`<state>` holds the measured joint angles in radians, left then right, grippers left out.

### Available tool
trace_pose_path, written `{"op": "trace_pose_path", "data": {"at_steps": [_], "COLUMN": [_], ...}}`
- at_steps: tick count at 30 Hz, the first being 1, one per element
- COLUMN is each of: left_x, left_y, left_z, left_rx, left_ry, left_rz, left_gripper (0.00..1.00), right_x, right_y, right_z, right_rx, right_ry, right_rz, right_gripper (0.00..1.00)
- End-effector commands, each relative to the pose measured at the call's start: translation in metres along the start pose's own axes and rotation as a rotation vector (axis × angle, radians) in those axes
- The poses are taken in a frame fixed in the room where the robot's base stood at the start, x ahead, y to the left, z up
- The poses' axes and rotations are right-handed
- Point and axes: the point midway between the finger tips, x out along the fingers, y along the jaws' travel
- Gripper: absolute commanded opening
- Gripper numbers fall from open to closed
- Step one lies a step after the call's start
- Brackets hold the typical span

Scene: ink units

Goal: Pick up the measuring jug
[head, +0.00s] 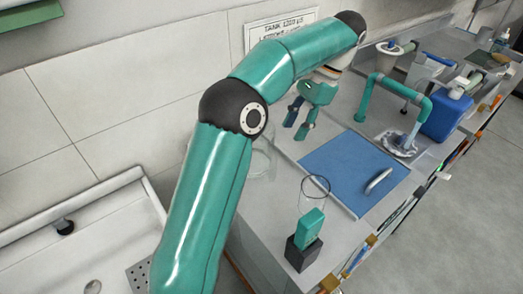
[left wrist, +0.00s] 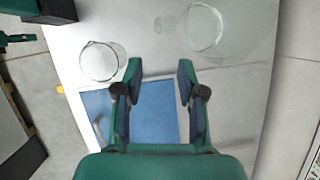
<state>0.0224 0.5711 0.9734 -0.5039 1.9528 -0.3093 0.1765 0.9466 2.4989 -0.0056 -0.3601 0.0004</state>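Two clear round vessels show in the left wrist view. One (left wrist: 207,30) stands at the top right, with a faint handle-like part on its left, and looks like the measuring jug. The other (left wrist: 101,61) is at the upper left by the blue mat's corner. In the head view, the faint jug (head: 263,160) is partly hidden behind my left arm. My left gripper (head: 297,128) is open and empty above the counter, beyond the jug and near the blue mat. It also shows in the left wrist view (left wrist: 160,72).
The blue mat (head: 345,170) carries a metal handle. A dark block (head: 302,254) with a teal piece stands at the near counter end. A teal pipe (head: 398,88) and blue bottle (head: 446,116) stand to the right. A wall runs behind.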

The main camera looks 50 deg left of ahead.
Motion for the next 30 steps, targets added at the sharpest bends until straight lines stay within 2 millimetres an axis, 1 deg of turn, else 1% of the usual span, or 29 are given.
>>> {"op": "trace_pose_path", "data": {"at_steps": [1, 3, 12, 15, 23, 30], "left_x": [0.012, 0.024, 0.081, 0.093, 0.108, 0.141], "left_y": [0.001, 0.001, 0.002, 0.002, 0.002, 0.004], "left_z": [-0.001, -0.002, -0.002, -0.003, -0.002, -0.003], "left_rx": [0.002, 0.003, 0.005, 0.004, 0.005, 0.004], "left_ry": [-0.002, -0.002, -0.003, -0.001, -0.002, -0.002], "left_rz": [0.0, 0.0, 0.001, -0.001, 0.0, 0.0], "left_gripper": [0.39, 0.39, 0.39, 0.39, 0.39, 0.39], "right_x": [0.007, 0.011, 0.023, 0.024, 0.025, 0.026], "right_y": [0.003, 0.004, 0.008, 0.009, 0.009, 0.009], "right_z": [0.0, 0.0, 0.0, 0.0, 0.0, 0.0], "right_rx": [0.0, 0.0, 0.0, 0.0, 0.0, 0.0], "right_ry": [-0.001, -0.001, 0.0, 0.0, 0.0, 0.0], "right_rz": [0.0, 0.0, 0.0, 0.0, 0.0, 0.0], "right_gripper": [0.4, 0.4, 0.4, 0.4, 0.4, 0.4]}}
